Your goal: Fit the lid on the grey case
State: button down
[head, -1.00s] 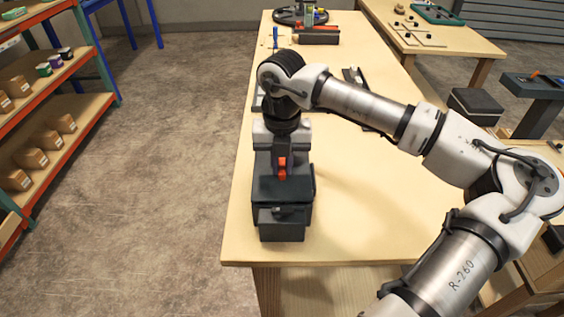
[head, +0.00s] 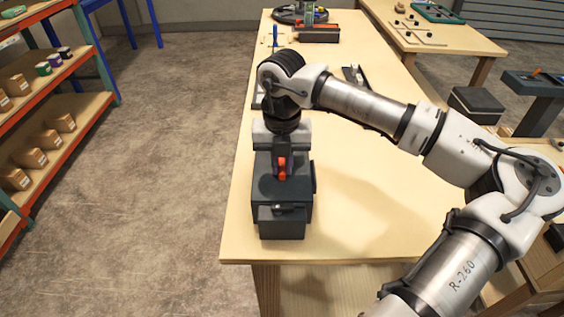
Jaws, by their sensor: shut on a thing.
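The grey case (head: 281,228) is a dark box standing near the front left end of the wooden table. The dark lid (head: 297,203) appears to lie over the top of the case. It looks about level, but I cannot tell whether it is fully seated. My gripper (head: 282,174) points down over the lid and is shut on it, with a red part showing at the fingers. The gripper and wrist hide the back of the lid and the exact grip.
The table (head: 350,215) is clear to the right of the case; its left and front edges are close. Dark parts (head: 357,78) lie farther back behind my arm. A red-topped block (head: 318,33) and a round dark tray (head: 288,16) stand at the far end.

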jog(key=shift+f, duration=0.15)
jog(key=c, duration=1.3)
grip_release()
jog(key=shift+c, duration=0.2)
notch_tip(320, 180, up, 14)
jog(key=b, duration=0.2)
jog(key=shift+f, duration=0.1)
